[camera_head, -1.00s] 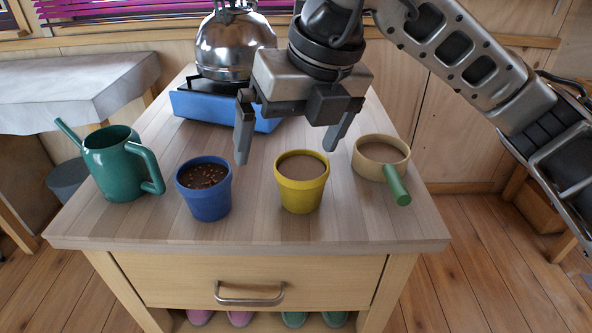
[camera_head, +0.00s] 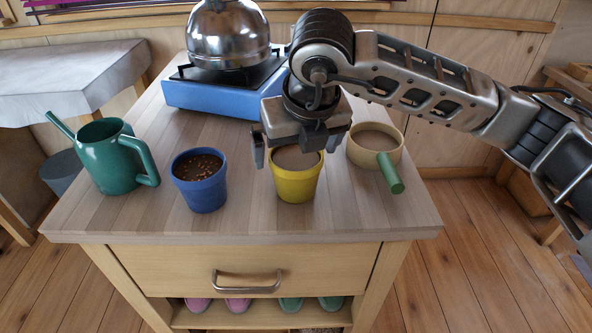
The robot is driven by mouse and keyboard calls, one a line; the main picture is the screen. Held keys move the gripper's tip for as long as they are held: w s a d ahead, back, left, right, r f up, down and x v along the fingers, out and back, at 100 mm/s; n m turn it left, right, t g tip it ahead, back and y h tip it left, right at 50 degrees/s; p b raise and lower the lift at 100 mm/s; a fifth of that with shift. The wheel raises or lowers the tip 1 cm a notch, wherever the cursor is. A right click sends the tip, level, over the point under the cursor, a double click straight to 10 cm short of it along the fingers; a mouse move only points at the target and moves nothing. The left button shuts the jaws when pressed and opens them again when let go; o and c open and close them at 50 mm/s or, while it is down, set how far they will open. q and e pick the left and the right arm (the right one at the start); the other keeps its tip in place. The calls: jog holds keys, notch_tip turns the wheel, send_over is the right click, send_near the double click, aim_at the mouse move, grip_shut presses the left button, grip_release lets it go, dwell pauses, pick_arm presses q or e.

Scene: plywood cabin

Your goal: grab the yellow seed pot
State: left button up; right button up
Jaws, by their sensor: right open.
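The yellow seed pot (camera_head: 296,186) stands upright on the wooden cabinet top, filled with light brown soil. My right gripper (camera_head: 294,160) is at the pot's rim, its body over the far part of the pot. It is open; one finger shows left of the pot, and the other is partly hidden near the pot's right side. I cannot tell whether the fingers touch the pot. My left gripper is not in view.
A blue pot (camera_head: 201,188) with seeds on dark soil stands to the left, and a green watering can (camera_head: 108,162) beyond it. A round beige pan (camera_head: 365,153) with a green handle is close on the right. A blue stove (camera_head: 212,97) with a kettle (camera_head: 228,36) stands behind.

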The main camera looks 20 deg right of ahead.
aim_at(295, 158)
jog(key=x, duration=0.4)
jog(key=shift+s+p, duration=0.1)
jog(key=shift+p, duration=0.2)
jog(key=c, duration=1.2)
jog(key=shift+r, duration=0.1)
